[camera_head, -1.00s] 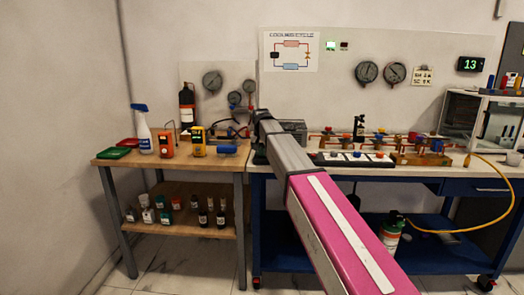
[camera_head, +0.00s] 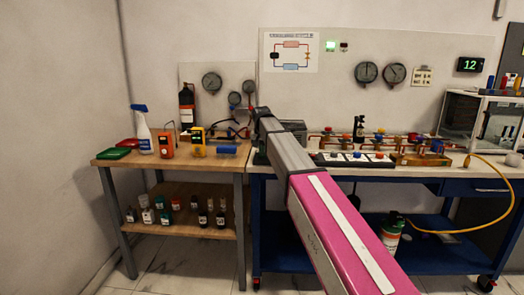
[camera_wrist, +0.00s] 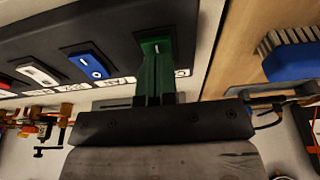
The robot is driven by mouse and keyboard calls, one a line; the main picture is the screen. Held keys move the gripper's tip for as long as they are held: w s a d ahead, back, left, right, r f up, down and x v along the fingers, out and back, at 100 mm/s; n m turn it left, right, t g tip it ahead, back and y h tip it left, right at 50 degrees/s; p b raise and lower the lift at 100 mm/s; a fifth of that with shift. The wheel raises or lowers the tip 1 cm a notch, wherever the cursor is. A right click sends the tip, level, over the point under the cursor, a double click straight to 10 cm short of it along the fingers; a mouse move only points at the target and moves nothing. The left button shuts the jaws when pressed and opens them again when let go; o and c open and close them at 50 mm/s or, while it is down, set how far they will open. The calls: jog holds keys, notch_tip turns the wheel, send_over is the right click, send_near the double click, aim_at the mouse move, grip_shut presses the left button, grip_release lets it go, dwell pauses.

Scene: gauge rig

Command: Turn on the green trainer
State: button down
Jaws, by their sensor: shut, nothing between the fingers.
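A black switch panel (camera_wrist: 115,30) runs across the wrist view. It carries a green rocker switch (camera_wrist: 154,45), a blue one (camera_wrist: 90,64), a white one (camera_wrist: 37,74) and a red one at the left edge. My gripper (camera_wrist: 154,60) is shut and empty, with its green fingertips at the green switch. They appear to touch it, and they hide its lower part. In the head view the panel's right part (camera_head: 355,158) shows on the bench; my arm hides the gripper and green switch. A green lamp (camera_head: 330,46) on the backboard is lit.
A blue brush (camera_wrist: 292,62) lies on the wooden table right of the gripper in the wrist view. Copper pipework with coloured valves (camera_head: 420,148) stands behind the panel.

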jog(key=shift+r, duration=0.1)
jog(key=shift+r, duration=0.3)
jog(key=s+v, duration=0.2)
jog(key=v, duration=1.1)
jog(key=shift+f, duration=0.3)
